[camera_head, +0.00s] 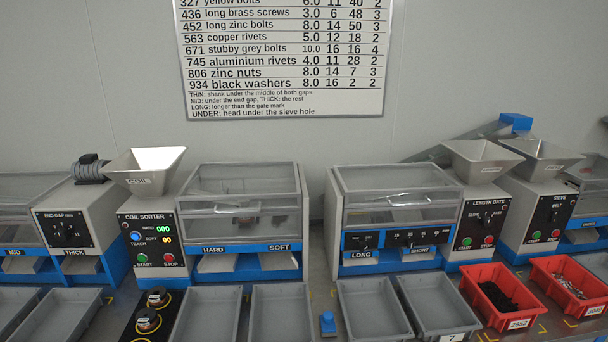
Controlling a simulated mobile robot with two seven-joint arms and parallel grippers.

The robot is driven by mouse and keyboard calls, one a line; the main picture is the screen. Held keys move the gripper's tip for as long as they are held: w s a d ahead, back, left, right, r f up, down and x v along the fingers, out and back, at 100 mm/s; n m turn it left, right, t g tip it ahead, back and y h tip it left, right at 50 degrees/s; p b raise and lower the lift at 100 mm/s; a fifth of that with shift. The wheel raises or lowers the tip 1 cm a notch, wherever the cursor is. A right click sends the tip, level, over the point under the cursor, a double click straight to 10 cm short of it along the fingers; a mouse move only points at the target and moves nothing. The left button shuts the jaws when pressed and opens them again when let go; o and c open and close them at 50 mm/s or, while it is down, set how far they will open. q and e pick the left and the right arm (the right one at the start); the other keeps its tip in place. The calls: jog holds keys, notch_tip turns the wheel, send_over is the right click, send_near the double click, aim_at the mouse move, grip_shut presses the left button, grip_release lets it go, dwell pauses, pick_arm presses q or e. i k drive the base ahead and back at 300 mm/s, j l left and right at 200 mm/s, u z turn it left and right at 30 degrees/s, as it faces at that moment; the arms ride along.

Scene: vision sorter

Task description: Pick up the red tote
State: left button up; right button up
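Two red totes stand on the bench at the right. One red tote (520,313) holds small black pieces and carries a white label that seems to read 2652. The other red tote (552,264) stands farther right, holds small mixed metallic pieces, and has a label I cannot read surely. Both are upright. Neither of my grippers shows in the head view, and nothing touches the totes that I can see.
Grey trays (376,310) line the bench front, left of the red totes; they look empty. The coil sorter (152,230), length gate (484,222) and sieve machine (549,217) stand behind. A blue knob-like object (327,322) sits between trays. A chart (283,55) hangs on the wall.

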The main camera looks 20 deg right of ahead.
aim_at(502, 298)
jog(key=z, duration=1.8)
